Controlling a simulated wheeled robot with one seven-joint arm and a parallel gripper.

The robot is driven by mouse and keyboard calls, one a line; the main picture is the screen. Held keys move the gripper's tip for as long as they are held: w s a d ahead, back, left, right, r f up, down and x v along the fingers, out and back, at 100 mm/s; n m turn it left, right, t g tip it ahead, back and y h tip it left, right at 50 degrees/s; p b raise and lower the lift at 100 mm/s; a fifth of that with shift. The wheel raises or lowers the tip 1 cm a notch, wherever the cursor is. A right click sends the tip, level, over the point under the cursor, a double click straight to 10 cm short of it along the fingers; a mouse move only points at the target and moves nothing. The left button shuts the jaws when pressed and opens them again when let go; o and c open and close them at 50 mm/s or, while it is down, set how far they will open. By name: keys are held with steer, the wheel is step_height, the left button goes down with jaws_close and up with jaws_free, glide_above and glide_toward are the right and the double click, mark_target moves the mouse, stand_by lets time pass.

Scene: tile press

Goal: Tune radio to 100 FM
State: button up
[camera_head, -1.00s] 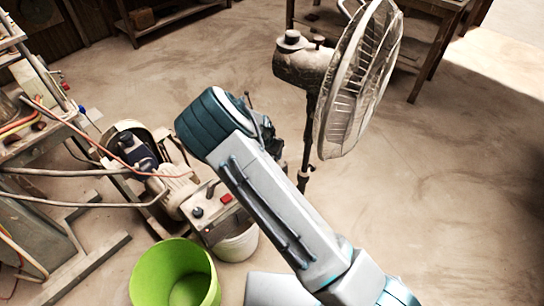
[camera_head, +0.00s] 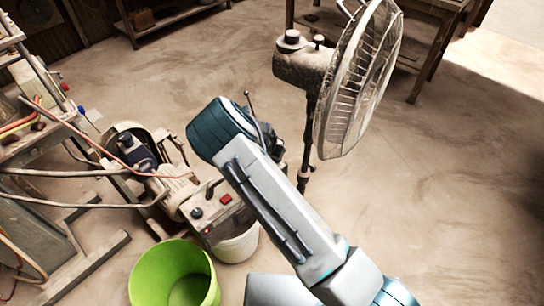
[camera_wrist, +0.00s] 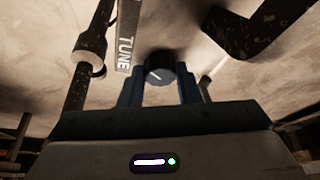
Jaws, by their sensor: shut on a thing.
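In the wrist view a round dark knob (camera_wrist: 160,66) with a pale pointer line sits between the two fingers of my gripper (camera_wrist: 158,76). My gripper is shut on this knob. A pale strip lettered "TUNE" (camera_wrist: 124,52) stands just left of the knob. The radio's dial and its current frequency cannot be read in either view. In the head view my arm covers the gripper and the knob. A thin dark rod (camera_head: 249,102) sticks up behind my wrist; I cannot tell whether it belongs to the radio.
A standing fan (camera_head: 355,80) is just right of my wrist. A green bucket (camera_head: 172,280), a white bucket (camera_head: 238,246) and a box with a red button (camera_head: 212,214) stand at lower left, beside machinery with cables. The floor at right is clear.

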steer(key=shift+f, duration=0.1)
steer(key=n+y+b, duration=0.1)
steer(key=n+b, duration=0.1)
steer(key=b, duration=0.1)
steer(key=shift+d+f+t, duration=0.1)
steer(key=shift+t, duration=0.2)
steer(key=n+y+b, duration=0.1)
steer(key=n+b, duration=0.2)
steer(key=shift+d+b, duration=0.1)
steer(key=shift+b, duration=0.25)
steer(key=shift+r+n, duration=0.2)
steer(key=shift+n, duration=0.2)
steer(key=o, duration=1)
steer(key=p+v, duration=0.2)
steer(key=v, duration=1.1)
steer(key=shift+s+d+r, duration=0.15)
steer(key=shift+r, duration=0.2)
